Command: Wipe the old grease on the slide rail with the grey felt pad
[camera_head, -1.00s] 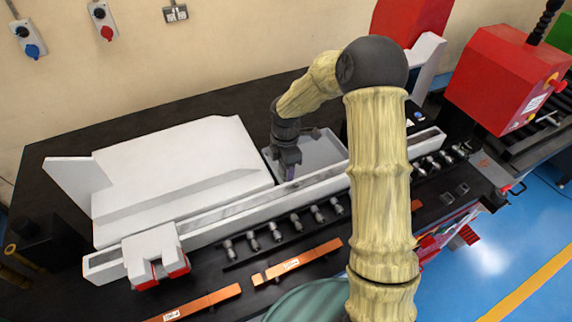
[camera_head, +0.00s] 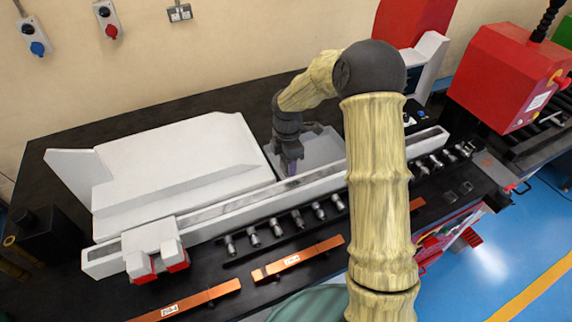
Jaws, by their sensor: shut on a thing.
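The slide rail (camera_head: 230,207) is a long white channel with a grey, streaked inner face, running from lower left to upper right across the black bench. My gripper (camera_head: 289,172) points down at the rail's far edge, near the middle of its length. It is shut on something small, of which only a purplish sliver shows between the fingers. I cannot make out the grey felt pad itself, nor whether it touches the rail. Darker grey smears (camera_head: 212,213) show along the channel, but I cannot tell grease from shading.
A white clamp block with red feet (camera_head: 154,246) sits on the rail's left end. A white angled plate (camera_head: 180,165) and a grey tray (camera_head: 318,150) lie behind the rail. Several metal rollers (camera_head: 275,227) and copper bars (camera_head: 298,259) lie in front. My arm hides part of the rail's right half.

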